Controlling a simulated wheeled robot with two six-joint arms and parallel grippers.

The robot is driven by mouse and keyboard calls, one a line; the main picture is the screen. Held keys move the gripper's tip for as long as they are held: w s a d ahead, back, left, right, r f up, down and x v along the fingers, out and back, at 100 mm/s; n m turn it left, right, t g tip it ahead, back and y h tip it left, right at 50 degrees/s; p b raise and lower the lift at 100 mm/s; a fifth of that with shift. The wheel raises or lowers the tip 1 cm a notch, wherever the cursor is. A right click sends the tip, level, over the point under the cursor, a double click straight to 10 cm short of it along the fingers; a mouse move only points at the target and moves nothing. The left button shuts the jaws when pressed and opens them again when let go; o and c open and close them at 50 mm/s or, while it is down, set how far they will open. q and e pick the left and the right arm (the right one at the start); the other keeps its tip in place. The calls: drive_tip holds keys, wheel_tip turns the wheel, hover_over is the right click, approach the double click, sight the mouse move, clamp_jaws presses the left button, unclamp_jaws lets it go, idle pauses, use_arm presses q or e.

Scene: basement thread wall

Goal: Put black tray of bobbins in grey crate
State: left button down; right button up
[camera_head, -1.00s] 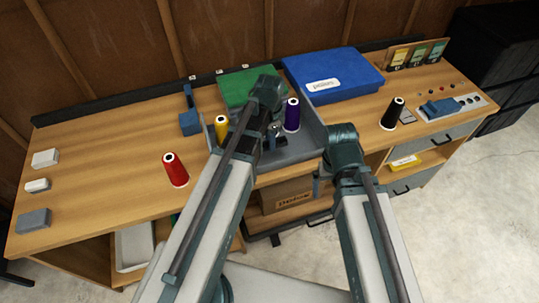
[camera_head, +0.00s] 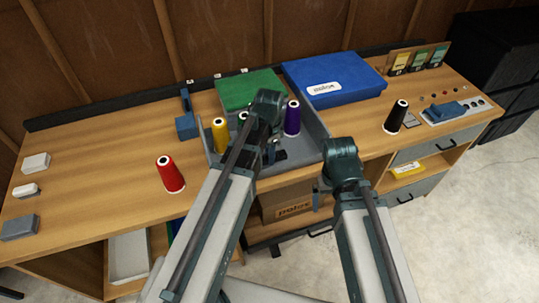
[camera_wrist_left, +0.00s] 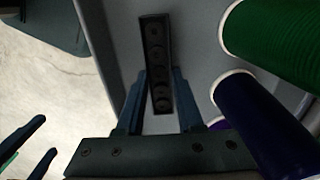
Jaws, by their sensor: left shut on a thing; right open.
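My left gripper (camera_wrist_left: 158,90) is shut on the black tray of bobbins (camera_wrist_left: 157,60), a narrow dark strip with a row of round bobbins. In the head view this gripper (camera_head: 269,153) is over the grey crate (camera_head: 312,128), and the arm mostly hides the tray. In the left wrist view the tray is over the grey crate floor (camera_wrist_left: 203,50); I cannot tell whether it touches. The crate holds a yellow cone (camera_head: 220,134), a purple cone (camera_head: 292,118) and a partly hidden green cone (camera_head: 242,119). My right gripper (camera_head: 317,196) is open and empty at the bench's front edge.
A red cone (camera_head: 170,174) stands left of the crate and a black cone (camera_head: 396,117) right. A green box (camera_head: 248,88) and a blue case (camera_head: 335,76) lie behind. A blue stand (camera_head: 187,122) is near the crate's left. The bench's left middle is clear.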

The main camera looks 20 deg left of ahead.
use_arm(q)
drive_tip(key=c, duration=1)
unclamp_jaws()
drive_tip(key=shift+f, duration=0.2)
drive_tip(key=o, duration=0.5)
drive_tip(key=shift+r, duration=0.1)
drive_tip(key=shift+c, duration=0.2)
wheel_tip(320, 180, up, 12)
drive_tip(key=p, duration=1.2)
drive_tip(key=s+d+n+y, duration=0.1)
drive_tip(key=s+d+n, duration=0.6)
drive_tip(key=s, duration=0.6)
drive_tip(key=d, duration=0.2)
drive_tip(key=shift+d+r, duration=0.2)
drive_tip(key=shift+d, duration=0.1)
